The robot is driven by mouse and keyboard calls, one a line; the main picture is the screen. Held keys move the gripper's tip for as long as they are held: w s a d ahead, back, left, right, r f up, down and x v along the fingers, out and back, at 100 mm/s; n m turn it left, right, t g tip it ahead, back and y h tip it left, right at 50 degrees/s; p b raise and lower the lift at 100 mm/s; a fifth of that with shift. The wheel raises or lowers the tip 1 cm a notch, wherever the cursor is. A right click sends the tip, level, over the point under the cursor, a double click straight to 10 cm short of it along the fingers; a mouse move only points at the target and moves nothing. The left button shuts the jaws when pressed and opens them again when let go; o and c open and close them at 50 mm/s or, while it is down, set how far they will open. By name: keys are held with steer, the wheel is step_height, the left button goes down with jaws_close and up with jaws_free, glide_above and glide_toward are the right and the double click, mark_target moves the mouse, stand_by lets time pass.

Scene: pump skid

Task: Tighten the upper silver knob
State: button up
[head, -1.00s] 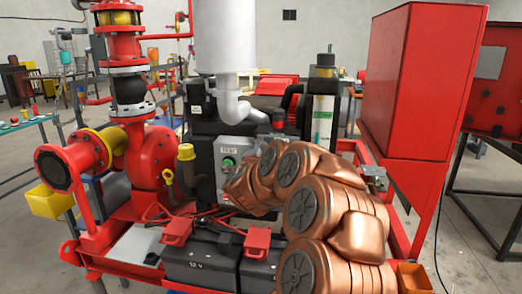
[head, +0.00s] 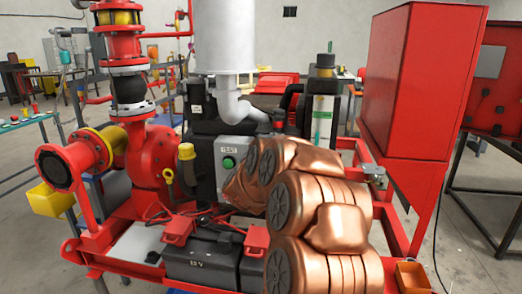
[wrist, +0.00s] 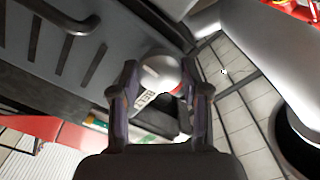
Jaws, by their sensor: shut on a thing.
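A rounded silver knob (wrist: 158,70) shows in the wrist view, between the fingertips of my gripper (wrist: 160,80). The two fingers stand on either side of the knob and are shut on it. A small red mark and a pale label with lettering lie just below the knob. Only one knob is visible, so I cannot tell from this view whether it is the upper one. In the head view my copper arm hides my gripper and the knob.
In the head view a grey TEST box (head: 232,160) with a green button stands left of my arm. Black batteries (head: 205,262) with red clamps sit in front. A tall red cabinet (head: 415,80) stands at right. A grey slotted panel (wrist: 75,45) fills the wrist view's upper left.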

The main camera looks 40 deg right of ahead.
steer(key=o, duration=1.1)
steer(key=shift+o, duration=0.2)
steer(key=v, duration=1.2)
